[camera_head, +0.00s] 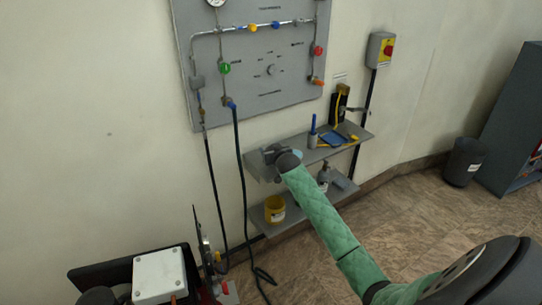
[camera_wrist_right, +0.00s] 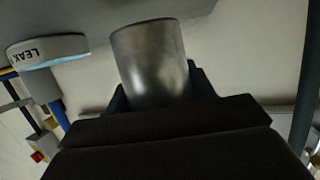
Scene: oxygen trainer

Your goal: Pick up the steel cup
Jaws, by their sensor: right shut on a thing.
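The steel cup (camera_wrist_right: 150,60) is a plain grey metal cylinder and fills the middle of the right wrist view. My right gripper (camera_wrist_right: 160,95) is shut on it, with a dark finger on each side of its wall. In the head view my right gripper (camera_head: 274,152) is at the left end of the upper grey shelf (camera_head: 342,148). The cup cannot be made out clearly there, behind my gripper and wrist. Whether the cup touches the shelf cannot be told. My left gripper is not in view.
A round container marked "LEAK" (camera_wrist_right: 48,52) is close beside the cup. A blue bottle (camera_head: 312,132) and a blue tray (camera_head: 334,139) are on the upper shelf. A yellow tub (camera_head: 275,208) is on the lower shelf. A panel (camera_head: 255,75) with valves and hoses hangs above.

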